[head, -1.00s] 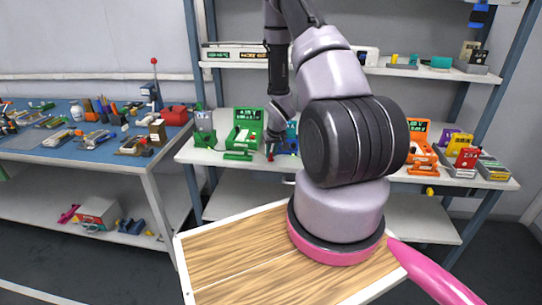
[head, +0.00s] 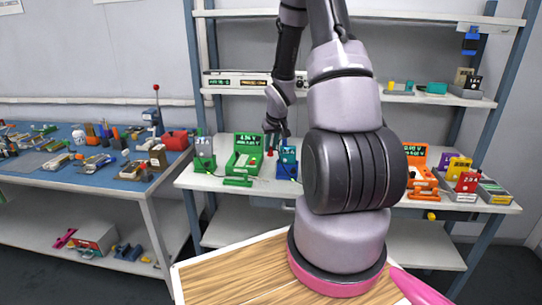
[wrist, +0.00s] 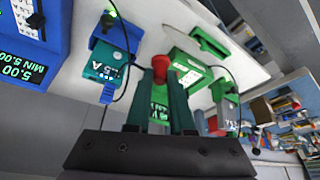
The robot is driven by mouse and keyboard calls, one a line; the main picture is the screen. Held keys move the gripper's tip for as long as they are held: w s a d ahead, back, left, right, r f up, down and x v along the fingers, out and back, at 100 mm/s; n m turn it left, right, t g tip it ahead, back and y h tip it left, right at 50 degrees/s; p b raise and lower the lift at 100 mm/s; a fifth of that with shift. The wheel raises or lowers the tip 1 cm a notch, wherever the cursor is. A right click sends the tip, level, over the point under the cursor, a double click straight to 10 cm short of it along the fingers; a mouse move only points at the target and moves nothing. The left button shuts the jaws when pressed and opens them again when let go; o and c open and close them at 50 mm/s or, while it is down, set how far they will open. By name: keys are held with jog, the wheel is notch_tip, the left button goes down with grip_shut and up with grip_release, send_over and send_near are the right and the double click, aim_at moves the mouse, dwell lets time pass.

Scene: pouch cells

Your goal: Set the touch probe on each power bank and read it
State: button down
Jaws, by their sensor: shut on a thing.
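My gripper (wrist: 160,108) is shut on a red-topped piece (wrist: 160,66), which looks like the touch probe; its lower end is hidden. In the head view my gripper (head: 275,140) is above the bench, between the green meter (head: 243,158) and the teal power bank (head: 287,155). The teal power bank, marked 1.5 A, stands in a blue holder (wrist: 103,88) at left in the wrist view. A green power bank (head: 204,147) stands left of the green meter. Yellow (head: 459,166) and red (head: 467,182) power banks stand at right. I cannot see the probe touching any bank.
A blue meter (wrist: 22,45) reads 5.00 in the wrist view. An orange meter (head: 420,178) is right of my arm. Thin black cables run across the white bench (head: 215,180). A blue-topped table (head: 40,165) with many small items is at left. A wooden tray (head: 220,278) is in front.

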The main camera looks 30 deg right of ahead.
notch_tip(320, 180, up, 8)
jog(key=shift+f, duration=0.15)
dwell(0.3)
jog(key=w+d+f, duration=0.2)
jog(key=w+d, duration=0.2)
jog(key=d, duration=0.8)
jog(key=shift+d, duration=0.3)
jog(key=shift+f, duration=0.2)
jog(key=shift+g+y, duration=0.3)
jog(key=shift+g, duration=0.3)
jog(key=shift+s+d+x, duration=0.1)
jog(key=shift+s+x, duration=0.05)
jog(key=shift+x, duration=1)
jog(key=shift+s+d+x, duration=0.15)
jog(key=shift+s+x, duration=0.05)
jog(key=shift+x, duration=1)
jog(key=shift+f, duration=0.15)
jog(key=shift+f, duration=0.5)
